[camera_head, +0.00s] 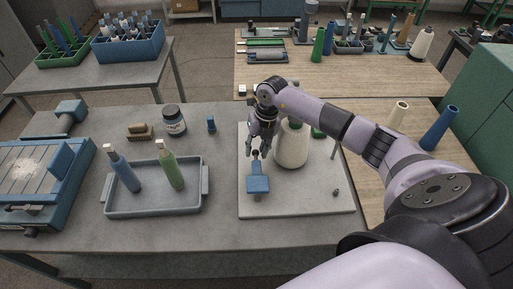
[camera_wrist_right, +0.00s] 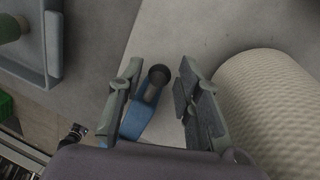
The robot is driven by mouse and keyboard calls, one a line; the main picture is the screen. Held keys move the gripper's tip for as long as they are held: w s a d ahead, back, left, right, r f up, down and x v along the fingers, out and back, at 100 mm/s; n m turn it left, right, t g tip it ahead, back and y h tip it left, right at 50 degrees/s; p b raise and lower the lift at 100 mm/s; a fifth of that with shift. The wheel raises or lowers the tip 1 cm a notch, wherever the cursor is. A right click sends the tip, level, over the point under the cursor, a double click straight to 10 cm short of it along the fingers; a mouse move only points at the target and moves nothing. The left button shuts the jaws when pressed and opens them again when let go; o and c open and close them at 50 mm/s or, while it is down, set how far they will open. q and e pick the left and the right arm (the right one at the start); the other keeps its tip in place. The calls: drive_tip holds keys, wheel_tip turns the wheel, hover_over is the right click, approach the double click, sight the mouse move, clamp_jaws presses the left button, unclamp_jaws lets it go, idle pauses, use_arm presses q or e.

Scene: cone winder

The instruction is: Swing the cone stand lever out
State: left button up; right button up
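The cone stand's blue lever (camera_head: 257,170) stands on a pale base plate (camera_head: 300,200), with a dark round knob (camera_head: 256,154) at its end. In the right wrist view the knob (camera_wrist_right: 159,74) and the blue lever arm (camera_wrist_right: 137,117) lie between the fingers of my right gripper (camera_wrist_right: 160,72). The fingers are apart, with visible gaps beside the knob. In the head view my right gripper (camera_head: 260,150) points down at the knob. A cream cone (camera_head: 291,148) stands just right of the gripper. My left gripper is not in view.
A grey tray (camera_head: 150,205) with a blue and a green spindle is left of the plate. A jar (camera_head: 174,121), a brush (camera_head: 139,131) and a small blue item (camera_head: 211,124) lie behind it. A thin upright post (camera_head: 335,148) stands right of the cone.

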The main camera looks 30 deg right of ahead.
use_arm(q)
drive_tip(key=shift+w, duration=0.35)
use_arm(e)
clamp_jaws()
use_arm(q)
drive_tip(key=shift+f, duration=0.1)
